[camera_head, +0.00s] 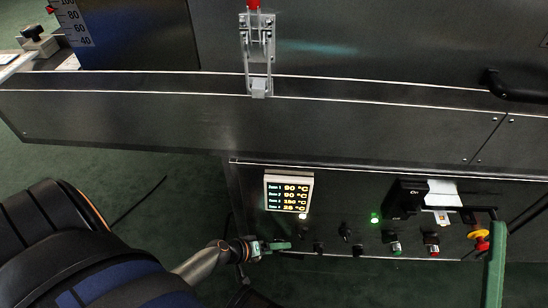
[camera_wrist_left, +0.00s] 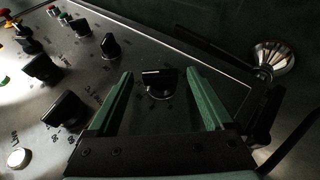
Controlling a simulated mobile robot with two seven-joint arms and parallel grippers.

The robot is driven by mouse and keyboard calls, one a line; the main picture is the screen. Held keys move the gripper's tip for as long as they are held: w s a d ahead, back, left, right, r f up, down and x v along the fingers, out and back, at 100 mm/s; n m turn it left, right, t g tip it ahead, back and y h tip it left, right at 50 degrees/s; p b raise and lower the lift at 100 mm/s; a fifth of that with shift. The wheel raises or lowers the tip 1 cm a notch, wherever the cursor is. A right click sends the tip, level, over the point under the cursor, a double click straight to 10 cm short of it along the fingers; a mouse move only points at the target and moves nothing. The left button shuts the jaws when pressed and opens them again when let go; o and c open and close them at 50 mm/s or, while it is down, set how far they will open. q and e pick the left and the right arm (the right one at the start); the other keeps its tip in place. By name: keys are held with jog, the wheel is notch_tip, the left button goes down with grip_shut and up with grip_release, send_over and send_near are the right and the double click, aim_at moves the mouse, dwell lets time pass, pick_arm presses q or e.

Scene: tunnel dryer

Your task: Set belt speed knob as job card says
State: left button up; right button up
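The control panel (camera_head: 340,180) runs along the lower right in the head view, with several black knobs; its labels are too small to read. My left gripper (camera_head: 272,246) is at the panel's left end. In the left wrist view the open green fingers (camera_wrist_left: 160,74) stand on either side of a black knob (camera_wrist_left: 160,84), with gaps visible on both sides. I cannot tell whether this is the belt speed knob. A white card (camera_head: 443,192), possibly the job card, is at the right; its writing is unreadable. A green bar (camera_head: 495,262) beside it may be a finger of my right gripper.
A lit display (camera_head: 288,191) shows zone temperatures. Other black knobs (camera_head: 345,231) (camera_wrist_left: 67,110), green and red buttons, and a red-yellow emergency stop (camera_head: 481,239) crowd the panel. A metal latch (camera_head: 257,55) and a black handle (camera_head: 515,87) are above.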

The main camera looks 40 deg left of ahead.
pick_arm(q)
jog(key=c, duration=1.3)
jog(key=shift+s+a+f+h, duration=0.1)
jog(key=shift+f+h, duration=0.1)
jog(key=shift+h, duration=0.2)
grip_shut()
grip_release()
jog(key=shift+s+a+f+n+t+h, duration=0.1)
jog(key=shift+a+f+n+t+h, duration=0.1)
jog(key=shift+t+h, duration=0.3)
jog(key=shift+a+f+n+t+h, duration=0.1)
jog(key=shift+a+n+t+h, duration=0.15)
jog(key=shift+t, duration=0.35)
jog(key=shift+d+r+h, duration=0.1)
jog(key=shift+d+h, duration=0.05)
jog(key=shift+h, duration=0.2)
jog(key=o, duration=1.4)
jog(key=shift+d+r, duration=0.1)
jog(key=shift+d, duration=0.05)
jog(key=shift+c, duration=0.2)
